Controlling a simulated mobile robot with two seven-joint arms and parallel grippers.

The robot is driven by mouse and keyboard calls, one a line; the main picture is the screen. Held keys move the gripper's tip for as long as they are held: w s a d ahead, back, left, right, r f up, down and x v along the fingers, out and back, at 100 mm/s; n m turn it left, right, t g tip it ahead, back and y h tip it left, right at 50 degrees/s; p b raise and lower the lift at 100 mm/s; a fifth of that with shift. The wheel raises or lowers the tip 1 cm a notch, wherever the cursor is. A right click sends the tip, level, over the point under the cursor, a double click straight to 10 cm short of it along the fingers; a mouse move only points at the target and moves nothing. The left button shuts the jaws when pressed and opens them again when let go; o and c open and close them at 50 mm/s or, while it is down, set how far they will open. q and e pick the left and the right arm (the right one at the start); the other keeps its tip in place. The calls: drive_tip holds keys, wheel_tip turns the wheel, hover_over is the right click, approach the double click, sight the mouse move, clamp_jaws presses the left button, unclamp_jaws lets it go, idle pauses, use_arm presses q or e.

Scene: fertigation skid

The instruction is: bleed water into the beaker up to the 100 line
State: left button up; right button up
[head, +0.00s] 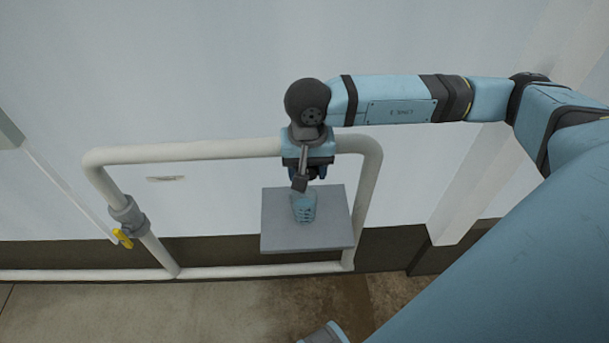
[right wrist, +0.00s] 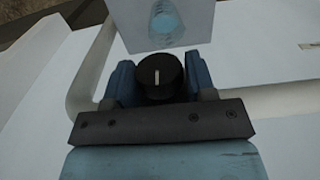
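The beaker (head: 304,207) is small, clear and bluish and stands upright on a grey square shelf (head: 278,236). In the right wrist view the beaker (right wrist: 165,22) shows at the top, with a pale blue patch inside; its marks and level are too small to read. In the head view my right gripper (head: 305,174) is above the beaker and hides the knob.
White pipe (head: 200,152) forms a frame around the shelf, against a pale wall. A yellow-handled valve (head: 123,238) is on the left pipe. The floor (head: 120,310) in front shows a darker patch below the shelf.

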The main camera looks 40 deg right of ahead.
drive_tip(key=o, duration=0.4)
drive_tip(key=shift+c, duration=0.2)
drive_tip(key=shift+r, duration=0.15)
wheel_tip(320, 180, up, 14)
